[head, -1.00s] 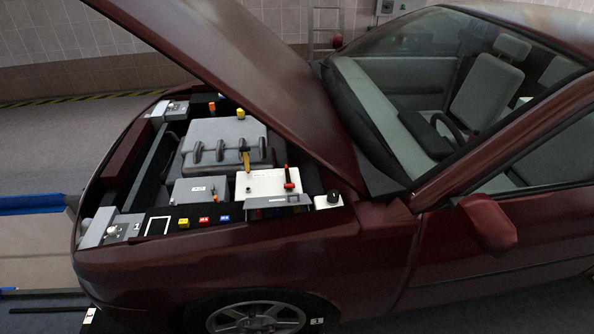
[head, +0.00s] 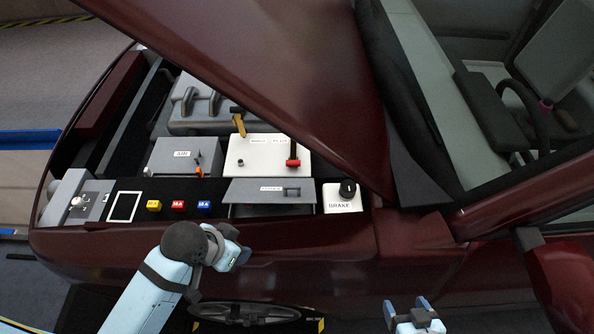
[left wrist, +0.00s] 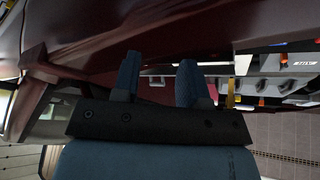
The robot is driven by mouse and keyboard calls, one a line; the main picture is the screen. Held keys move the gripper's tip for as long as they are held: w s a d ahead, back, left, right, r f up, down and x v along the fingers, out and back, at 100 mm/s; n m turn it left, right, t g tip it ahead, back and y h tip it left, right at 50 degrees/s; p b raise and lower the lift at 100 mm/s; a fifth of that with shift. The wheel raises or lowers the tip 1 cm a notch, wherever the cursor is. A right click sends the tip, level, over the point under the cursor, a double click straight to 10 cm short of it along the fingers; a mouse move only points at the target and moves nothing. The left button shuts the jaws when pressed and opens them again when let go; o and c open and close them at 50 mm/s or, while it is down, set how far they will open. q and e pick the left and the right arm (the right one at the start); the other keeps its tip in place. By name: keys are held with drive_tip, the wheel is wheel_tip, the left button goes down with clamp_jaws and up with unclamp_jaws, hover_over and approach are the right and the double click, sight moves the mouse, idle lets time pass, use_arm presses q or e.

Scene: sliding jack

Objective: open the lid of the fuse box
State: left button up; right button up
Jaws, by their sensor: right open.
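The fuse box (head: 245,210) sits at the near edge of the engine bay in the head view. Its grey lid (head: 255,188) lies flat over it and looks closed, with a white label and a dark handle slot (head: 292,192) on the right. My left gripper is hard to make out in the head view, beyond my arm's wrist just below the fuse box. In the left wrist view its two blue fingers (left wrist: 159,80) are apart with nothing held. My right gripper (head: 407,307) is open and empty at the bottom, below and right of the fuse box.
The raised hood (head: 270,70) hangs over the bay.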

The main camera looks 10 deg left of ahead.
use_arm(q)
drive_tip(key=w+d+r+m+g+h, duration=0.1)
drive_tip(key=w+r+m+g, duration=0.3)
drive_tip(key=w, duration=0.8)
drive_tip(key=w+d+r+m+g+h, duration=0.1)
drive_tip(key=w+r+m+g, duration=0.1)
drive_tip(key=w+r+m, duration=0.65)
drive_tip(key=d+f, duration=0.1)
drive_tip(key=f, duration=0.4)
drive_tip(key=w+d+f+n, duration=0.1)
drive_tip(key=d+f, duration=0.1)
drive_tip(key=f, duration=0.3)
drive_tip(key=d+f+n, duration=0.1)
drive_tip(key=d+f, duration=0.1)
drive_tip(key=f, duration=0.3)
drive_tip(key=shift+w+d+f, duration=0.15)
drive_tip(key=shift+f, duration=0.05)
clamp_jaws()
